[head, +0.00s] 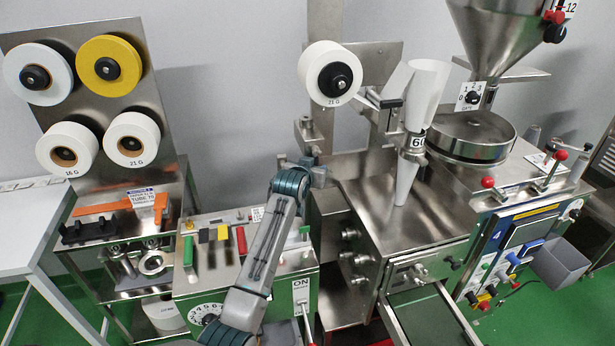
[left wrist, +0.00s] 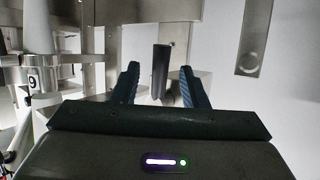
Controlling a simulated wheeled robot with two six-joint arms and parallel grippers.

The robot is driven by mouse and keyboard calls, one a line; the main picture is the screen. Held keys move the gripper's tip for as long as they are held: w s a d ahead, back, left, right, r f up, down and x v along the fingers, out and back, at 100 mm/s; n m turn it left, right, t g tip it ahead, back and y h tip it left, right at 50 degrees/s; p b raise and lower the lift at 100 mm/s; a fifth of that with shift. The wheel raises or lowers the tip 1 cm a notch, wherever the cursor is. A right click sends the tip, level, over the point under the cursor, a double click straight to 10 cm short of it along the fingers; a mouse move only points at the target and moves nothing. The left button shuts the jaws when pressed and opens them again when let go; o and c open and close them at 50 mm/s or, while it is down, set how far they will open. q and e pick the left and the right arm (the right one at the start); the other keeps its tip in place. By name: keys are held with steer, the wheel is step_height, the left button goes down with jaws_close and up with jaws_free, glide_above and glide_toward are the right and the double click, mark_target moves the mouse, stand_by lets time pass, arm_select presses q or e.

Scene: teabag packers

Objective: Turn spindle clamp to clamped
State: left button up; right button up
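A white roll marked 21 G (head: 328,78) sits on a spindle with a black hub (head: 336,79) on the machine's upper frame. A lever with a black grip (head: 390,103) is just right of and below the roll. I cannot tell for certain which of these parts is the spindle clamp. My left gripper (left wrist: 158,88) is open, its two dark fingers spread. A dark upright bar (left wrist: 160,72) shows between the fingers, with a gap on each side. My right gripper is not in view.
A steel panel (head: 160,90) with several rolls stands at the left. A paper forming tube (head: 419,95) and a steel hopper (head: 490,40) rise to the right.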

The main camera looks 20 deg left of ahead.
arm_select(q)
steer(key=b+v, duration=0.2)
steer(key=v, duration=0.4)
steer(key=shift+s, duration=0.15)
